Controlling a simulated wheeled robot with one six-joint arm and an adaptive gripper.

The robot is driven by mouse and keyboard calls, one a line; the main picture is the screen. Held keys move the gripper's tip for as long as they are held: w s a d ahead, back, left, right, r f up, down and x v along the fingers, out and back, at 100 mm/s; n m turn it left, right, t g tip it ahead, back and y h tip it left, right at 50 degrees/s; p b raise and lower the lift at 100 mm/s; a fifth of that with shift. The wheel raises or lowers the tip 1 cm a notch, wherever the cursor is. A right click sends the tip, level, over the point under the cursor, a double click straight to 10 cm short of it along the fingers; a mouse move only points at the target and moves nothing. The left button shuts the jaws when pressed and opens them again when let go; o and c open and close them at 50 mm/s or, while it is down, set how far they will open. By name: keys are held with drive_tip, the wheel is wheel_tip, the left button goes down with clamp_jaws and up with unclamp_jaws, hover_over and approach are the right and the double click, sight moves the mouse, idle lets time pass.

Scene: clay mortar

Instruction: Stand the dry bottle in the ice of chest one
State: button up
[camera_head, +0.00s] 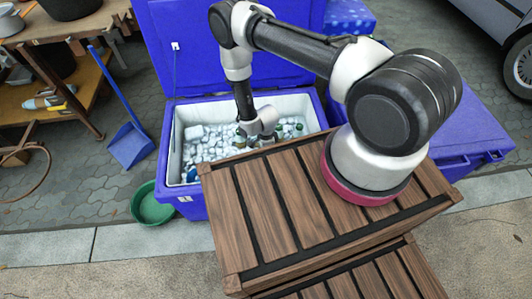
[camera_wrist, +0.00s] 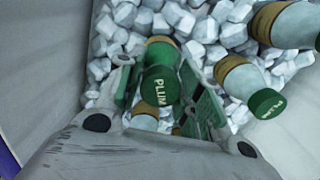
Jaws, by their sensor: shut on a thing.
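An open blue chest (camera_head: 187,208) with a pale inner liner holds white ice (camera_head: 208,148); the ice also shows in the wrist view (camera_wrist: 190,22). My gripper (camera_head: 260,130) is down inside this chest, over the ice. In the wrist view my gripper (camera_wrist: 165,98) has its two fingers on either side of a bottle with a green cap marked PLUM (camera_wrist: 160,80) and is shut on it. The cap faces the camera; the bottle's lower part is mostly hidden, and I cannot tell whether it touches the ice. I see no mark showing whether it is dry.
Other bottles lie among the ice close to the held one, including one with a green cap (camera_wrist: 240,82) and another at the upper right (camera_wrist: 290,25). A slatted wooden crate (camera_head: 285,205) stands at the chest's front. A green bowl (camera_head: 150,206) and blue dustpan (camera_head: 130,145) are left.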

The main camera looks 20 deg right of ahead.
drive_tip(key=shift+f, duration=0.4)
drive_tip(key=o, duration=1.1)
drive_tip(key=shift+o, duration=0.3)
drive_tip(key=o, duration=0.4)
wheel_tip(320, 180, up, 27)
idle(0.7)
idle(0.6)
